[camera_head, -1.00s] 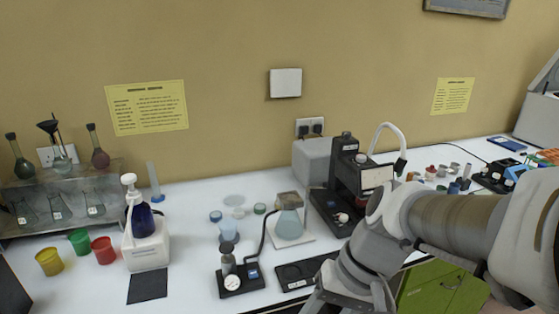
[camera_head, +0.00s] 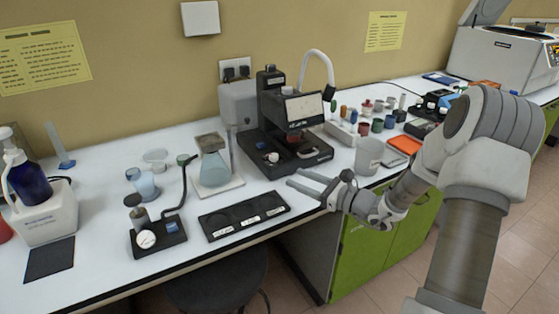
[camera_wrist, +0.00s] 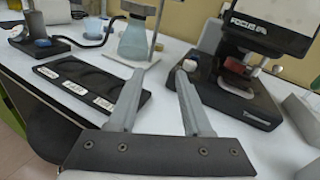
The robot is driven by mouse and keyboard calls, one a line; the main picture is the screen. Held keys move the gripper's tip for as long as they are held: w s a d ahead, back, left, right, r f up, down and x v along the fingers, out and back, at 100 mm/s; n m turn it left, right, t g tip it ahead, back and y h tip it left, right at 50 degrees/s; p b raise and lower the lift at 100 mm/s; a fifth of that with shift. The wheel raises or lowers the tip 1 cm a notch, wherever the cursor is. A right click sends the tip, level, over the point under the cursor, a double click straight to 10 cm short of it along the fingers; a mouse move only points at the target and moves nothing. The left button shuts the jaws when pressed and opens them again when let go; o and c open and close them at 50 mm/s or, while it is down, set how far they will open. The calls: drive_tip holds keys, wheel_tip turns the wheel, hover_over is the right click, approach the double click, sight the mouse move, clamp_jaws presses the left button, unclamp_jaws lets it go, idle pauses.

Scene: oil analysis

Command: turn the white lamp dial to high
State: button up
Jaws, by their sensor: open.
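A small white dial (camera_head: 273,157) sits at the front left of the base of a black microscope-like instrument (camera_head: 292,110). In the wrist view the dial (camera_wrist: 189,66) shows just beyond the tip of my right finger; its setting marks cannot be read. My gripper (camera_head: 297,177) is in front of the instrument over the bench's front edge, its fingers pointing left toward the dial's side. In the wrist view my gripper (camera_wrist: 161,72) is open and empty, with the dial just right of the gap. I cannot tell whether the finger touches it.
A flask (camera_head: 214,165) on a white plate stands left of the instrument. A black labelled tray (camera_head: 243,214) lies in front of the flask. A whitish cup (camera_head: 369,157) stands right of the instrument, near my wrist. A white gooseneck lamp (camera_head: 319,63) rises behind. Small coloured containers crowd the right.

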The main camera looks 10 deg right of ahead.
sight(277, 158)
drive_tip(key=d+f+m, duration=0.1)
drive_tip(key=w+d+m+t+h, duration=0.1)
drive_tip(key=d, duration=0.1)
drive_tip(key=w+d+f+m+t+h, duration=0.1)
drive_tip(key=shift+w+d+f, duration=0.1)
drive_tip(key=shift+d+f, duration=0.2)
drive_tip(key=shift+d, duration=0.1)
drive_tip(key=b+x, duration=0.1)
drive_tip(key=x, duration=1.6)
drive_tip(key=shift+a+r+b, duration=0.1)
drive_tip(key=shift+a+b, duration=0.05)
drive_tip(key=shift+b, duration=0.25)
clamp_jaws()
